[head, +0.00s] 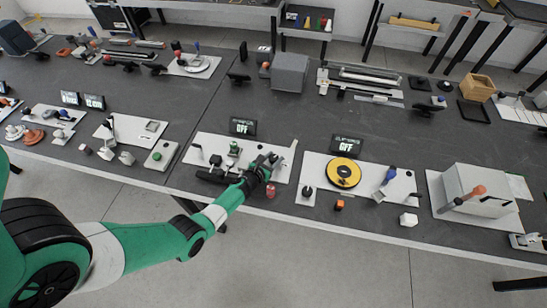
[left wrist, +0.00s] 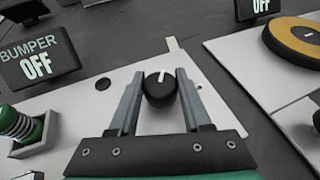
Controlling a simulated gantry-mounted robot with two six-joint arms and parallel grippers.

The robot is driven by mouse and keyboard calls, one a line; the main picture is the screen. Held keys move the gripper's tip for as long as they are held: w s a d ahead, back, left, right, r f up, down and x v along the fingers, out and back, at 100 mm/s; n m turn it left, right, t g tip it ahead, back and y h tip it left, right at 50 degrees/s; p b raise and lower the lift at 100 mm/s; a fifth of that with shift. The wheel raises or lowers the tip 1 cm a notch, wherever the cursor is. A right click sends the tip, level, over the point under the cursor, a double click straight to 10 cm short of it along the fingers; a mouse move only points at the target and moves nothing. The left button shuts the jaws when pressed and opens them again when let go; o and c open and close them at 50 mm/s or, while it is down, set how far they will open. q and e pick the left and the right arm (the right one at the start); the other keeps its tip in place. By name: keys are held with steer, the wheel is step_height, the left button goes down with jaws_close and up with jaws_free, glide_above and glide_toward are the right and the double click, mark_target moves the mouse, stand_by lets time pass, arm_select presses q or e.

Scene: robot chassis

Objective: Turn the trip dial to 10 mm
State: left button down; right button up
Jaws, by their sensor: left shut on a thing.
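The trip dial (left wrist: 158,92) is a round black knob with a white pointer line, on a white panel (left wrist: 95,122). In the left wrist view the line points almost straight up the picture. My left gripper (left wrist: 160,76) is shut on the knob, one grey finger on each side. In the head view my left gripper (head: 271,160) is over the right part of the same panel (head: 207,146) and largely hides the dial. A display (left wrist: 38,64) behind the panel reads "BUMPER OFF". I see no millimetre scale clearly. My right gripper is not in view.
A red cylinder (head: 270,191) stands in front of the panel, close to my gripper. To the right is another panel with a yellow disc (head: 343,173) and its own display (head: 346,146).

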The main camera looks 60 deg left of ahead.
arm_select(q)
steer(key=shift+s+a+r+m+h+p, duration=0.1)
steer(key=shift+r+m+h+p, duration=0.15)
steer(key=shift+m+h+p, duration=0.2)
steer(key=shift+f+m+t+h, duration=0.1)
steer(key=shift+m+t+h, duration=0.15)
steer(key=shift+t+h, duration=0.15)
steer(key=shift+f+m+t+h, duration=0.1)
steer(key=shift+m+t+h, duration=0.2)
steer(key=shift+m+h, duration=0.2)
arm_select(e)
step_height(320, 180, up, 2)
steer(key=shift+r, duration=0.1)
arm_select(q)
steer(key=shift+c, duration=1.8)
jaws_free()
